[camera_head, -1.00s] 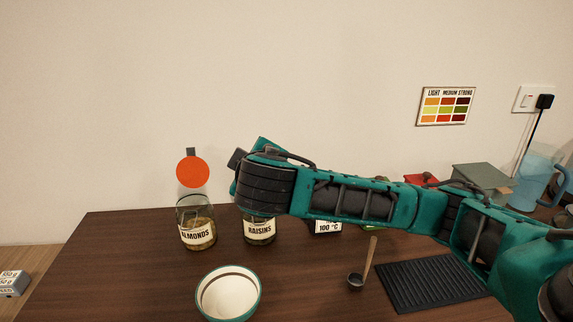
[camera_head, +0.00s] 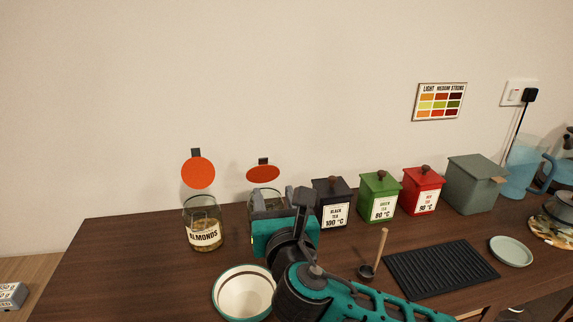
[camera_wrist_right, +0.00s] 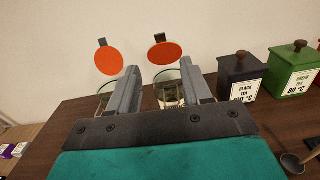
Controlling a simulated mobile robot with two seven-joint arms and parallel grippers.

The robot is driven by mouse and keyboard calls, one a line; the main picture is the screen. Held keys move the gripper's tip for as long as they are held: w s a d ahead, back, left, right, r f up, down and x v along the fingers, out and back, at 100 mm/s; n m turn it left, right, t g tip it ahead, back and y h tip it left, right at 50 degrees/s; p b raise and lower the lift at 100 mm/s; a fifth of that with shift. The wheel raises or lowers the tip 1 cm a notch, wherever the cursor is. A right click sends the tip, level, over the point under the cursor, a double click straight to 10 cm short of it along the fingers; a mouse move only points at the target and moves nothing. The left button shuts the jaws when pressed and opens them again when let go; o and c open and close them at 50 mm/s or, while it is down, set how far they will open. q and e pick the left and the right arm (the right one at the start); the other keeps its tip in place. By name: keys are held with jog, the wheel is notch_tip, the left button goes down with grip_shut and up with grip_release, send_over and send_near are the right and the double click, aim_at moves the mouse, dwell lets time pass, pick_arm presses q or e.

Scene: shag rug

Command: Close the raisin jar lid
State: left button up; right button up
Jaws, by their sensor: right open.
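The raisin jar (camera_head: 267,197) is glass and stands on the dark wooden table, mostly hidden behind my right gripper. Its round orange lid (camera_head: 263,173) stands up behind the jar's mouth, tilted open. In the right wrist view the lid (camera_wrist_right: 165,53) and the jar's glass (camera_wrist_right: 168,90) show between and beyond the fingers. My right gripper (camera_head: 272,195) is in front of the jar with its fingers apart and nothing between them; in the wrist view (camera_wrist_right: 160,72) they point toward the jar. I cannot tell whether they touch it. My left gripper is not in view.
The almond jar (camera_head: 203,226), its orange lid (camera_head: 198,172) also up, stands to the left. Black (camera_head: 333,200), green (camera_head: 379,196) and red (camera_head: 422,190) tea boxes stand to the right. A white bowl (camera_head: 232,284) and a scoop (camera_head: 370,265) are in front.

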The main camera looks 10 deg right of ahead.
aim_at(263, 160)
jog(key=shift+n, duration=0.3)
jog(key=w, duration=1.2)
jog(key=shift+w, duration=0.4)
grip_shut()
